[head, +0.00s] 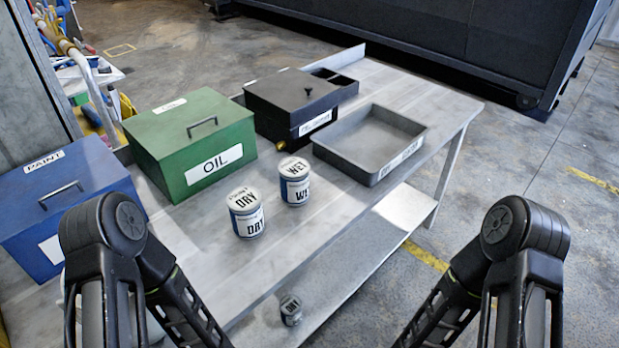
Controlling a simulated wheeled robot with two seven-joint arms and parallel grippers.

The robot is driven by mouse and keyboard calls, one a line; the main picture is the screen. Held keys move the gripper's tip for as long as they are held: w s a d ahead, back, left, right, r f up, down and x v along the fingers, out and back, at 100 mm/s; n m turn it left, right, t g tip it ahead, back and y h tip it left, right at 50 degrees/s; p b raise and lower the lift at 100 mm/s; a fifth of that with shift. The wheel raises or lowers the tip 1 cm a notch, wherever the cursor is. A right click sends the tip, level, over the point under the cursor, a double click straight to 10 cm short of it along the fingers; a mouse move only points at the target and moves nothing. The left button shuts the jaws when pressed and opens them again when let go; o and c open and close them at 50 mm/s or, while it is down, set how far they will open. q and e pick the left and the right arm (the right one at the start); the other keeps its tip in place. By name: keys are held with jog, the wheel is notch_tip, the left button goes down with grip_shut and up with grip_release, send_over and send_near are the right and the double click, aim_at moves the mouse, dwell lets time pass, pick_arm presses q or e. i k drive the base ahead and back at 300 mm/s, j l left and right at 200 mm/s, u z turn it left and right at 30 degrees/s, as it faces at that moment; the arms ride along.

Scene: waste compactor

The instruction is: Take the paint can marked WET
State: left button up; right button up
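The paint can marked WET (295,182) stands upright on the grey table, with WET on its lid and side. A paint can marked DRY (246,213) stands upright just to its left and nearer to me. Both are white and blue. Another small can (290,311) is lower down, below the table's front edge, and its marking is too small to read surely. Only upper parts of my two arms show, at the lower left and lower right. Neither gripper's fingers are in the picture, and both arms are clear of the WET can.
On the table (350,205) stand a green OIL box (190,140), a blue PAINT box (65,205), a black lidded box (290,105) and a grey open, empty tray (372,145). A dark container (430,35) stands behind. Floor on the right is clear.

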aim_at(294, 172)
jog(key=i+l+z, duration=0.1)
jog(key=l, duration=0.35)
jog(key=i+l+z, duration=0.1)
jog(key=i+l, duration=0.25)
jog(key=i+l+z, duration=0.1)
jog(key=l, duration=0.35)
jog(key=i, duration=0.1)
